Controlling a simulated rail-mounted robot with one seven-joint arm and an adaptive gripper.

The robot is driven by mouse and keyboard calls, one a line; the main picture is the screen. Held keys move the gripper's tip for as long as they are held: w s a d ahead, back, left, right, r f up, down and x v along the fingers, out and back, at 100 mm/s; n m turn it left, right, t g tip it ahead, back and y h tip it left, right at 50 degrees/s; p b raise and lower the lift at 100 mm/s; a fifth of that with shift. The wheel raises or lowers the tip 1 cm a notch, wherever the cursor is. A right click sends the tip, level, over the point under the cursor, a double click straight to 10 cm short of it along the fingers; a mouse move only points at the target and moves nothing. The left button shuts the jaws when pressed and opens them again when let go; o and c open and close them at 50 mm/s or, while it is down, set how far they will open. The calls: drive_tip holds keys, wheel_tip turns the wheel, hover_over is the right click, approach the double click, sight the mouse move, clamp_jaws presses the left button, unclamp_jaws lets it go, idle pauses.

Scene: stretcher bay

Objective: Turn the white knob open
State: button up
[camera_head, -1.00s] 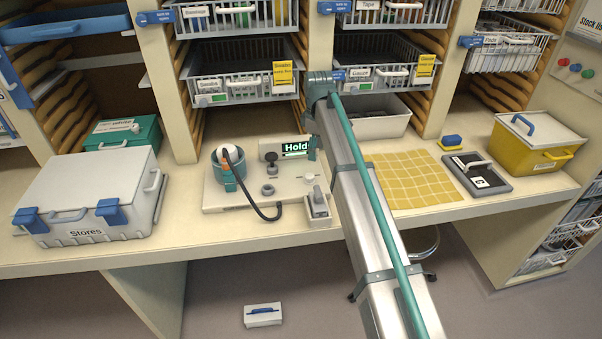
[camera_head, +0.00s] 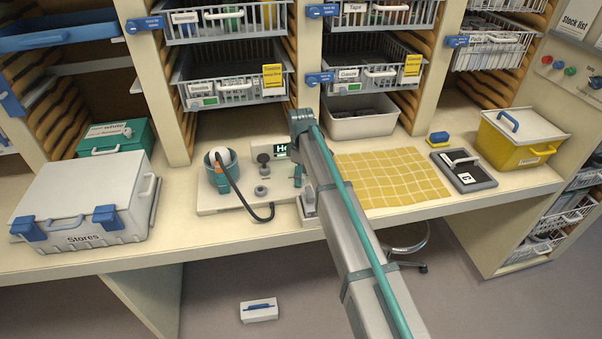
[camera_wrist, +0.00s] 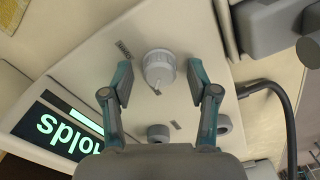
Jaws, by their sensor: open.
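The white knob (camera_wrist: 158,66) is round with a ribbed rim and sits on a pale panel in the wrist view. A small dark mark lies near its lower edge. My gripper (camera_wrist: 160,84) is open, with one teal fingertip on each side of the knob and a visible gap on both sides. I cannot tell how deep the fingertips reach along it. In the head view the knob is hidden behind my arm, and only a bit of my gripper (camera_head: 298,174) shows. A lit display (camera_wrist: 62,130) with partly cut-off text stands beside the knob.
The white device base (camera_head: 225,203) carries a teal cup (camera_head: 216,178), dark knobs and a black hose (camera_head: 240,195). A grey-white holder (camera_head: 309,212) stands close on the right. A Stores case (camera_head: 85,195) is to the left, a yellow mat (camera_head: 385,180) to the right, and wire baskets hang above.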

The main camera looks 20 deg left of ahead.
drive_tip(key=shift+f, duration=0.1)
clamp_jaws()
idle(0.3)
drive_tip(key=shift+m, duration=0.3)
drive_tip(key=m+b, duration=0.1)
drive_tip(key=m, duration=0.2)
drive_tip(key=shift+b, duration=0.4)
drive_tip(key=m+b, duration=0.1)
drive_tip(key=m, duration=0.5)
drive_tip(key=shift+b, duration=0.3)
drive_tip(key=m+b, duration=0.1)
drive_tip(key=m, duration=0.3)
drive_tip(key=shift+m, duration=2.2)
drive_tip(key=shift+w, duration=0.1)
